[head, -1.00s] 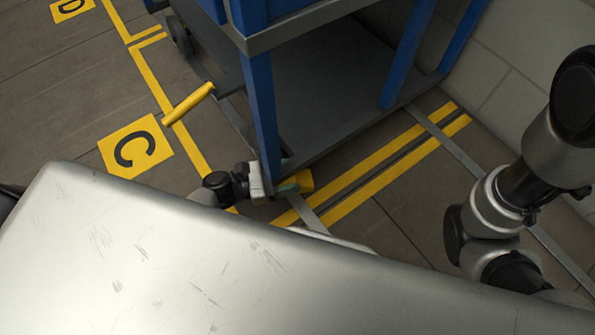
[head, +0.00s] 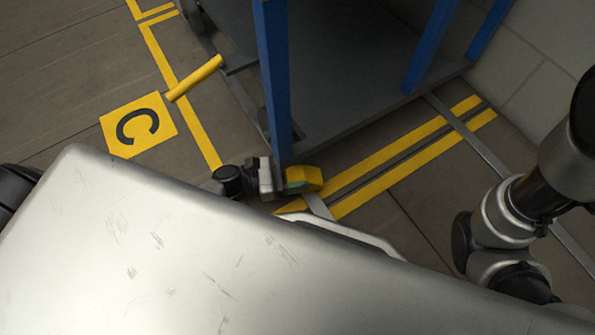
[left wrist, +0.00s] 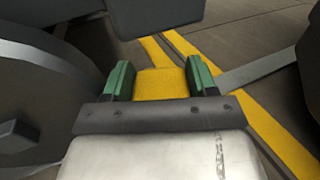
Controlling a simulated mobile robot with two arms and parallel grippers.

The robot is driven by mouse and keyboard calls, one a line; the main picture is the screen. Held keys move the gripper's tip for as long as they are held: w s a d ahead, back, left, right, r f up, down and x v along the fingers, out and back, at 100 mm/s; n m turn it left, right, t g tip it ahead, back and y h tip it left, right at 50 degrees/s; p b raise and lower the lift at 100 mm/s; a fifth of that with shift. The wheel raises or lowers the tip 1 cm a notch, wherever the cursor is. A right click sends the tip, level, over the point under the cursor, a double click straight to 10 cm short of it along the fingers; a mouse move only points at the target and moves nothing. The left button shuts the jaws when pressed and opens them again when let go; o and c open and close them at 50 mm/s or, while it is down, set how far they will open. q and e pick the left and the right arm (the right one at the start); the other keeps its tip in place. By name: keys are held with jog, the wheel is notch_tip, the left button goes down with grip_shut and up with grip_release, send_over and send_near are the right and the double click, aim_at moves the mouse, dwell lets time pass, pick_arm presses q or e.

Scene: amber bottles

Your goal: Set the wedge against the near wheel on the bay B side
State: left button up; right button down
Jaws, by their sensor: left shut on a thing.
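The yellow wedge (head: 308,178) is held low by the near corner of the blue-posted cart, just right of the post's foot. My left gripper (head: 285,183) is shut on it. In the left wrist view the wedge (left wrist: 161,83) sits between the green fingertips (left wrist: 161,80). A large grey wheel (left wrist: 28,95) stands left of the fingers there, with a visible gap to the wedge. In the head view that wheel cannot be made out. My right arm shows at the right, but its gripper is out of view.
The cart's grey lower deck (head: 345,80) and blue post (head: 273,80) rise beside the gripper. A yellow bar (head: 195,78) sticks out from the cart towards the yellow C floor sign (head: 138,126). Yellow floor lines (head: 400,150) run right of the wedge. A wall stands at upper right.

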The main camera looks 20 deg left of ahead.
pick_arm(q)
jog(key=shift+f, duration=0.5)
jog(key=o, duration=1.2)
jog(key=shift+c, duration=0.2)
jog(key=shift+a, duration=0.1)
jog(key=shift+w, duration=0.1)
jog(key=shift+a, duration=0.1)
jog(key=shift+a+p, duration=0.25)
jog(key=shift+p, duration=0.05)
jog(key=p+v, duration=0.2)
jog(key=v, duration=0.2)
jog(key=p+v, duration=0.2)
jog(key=v, duration=0.3)
jog(key=shift+s+d+r, duration=0.1)
jog(key=shift+s+d, duration=0.05)
jog(key=shift+s, duration=0.15)
jog(key=shift+s+a, duration=0.35)
jog(key=shift+a, duration=0.1)
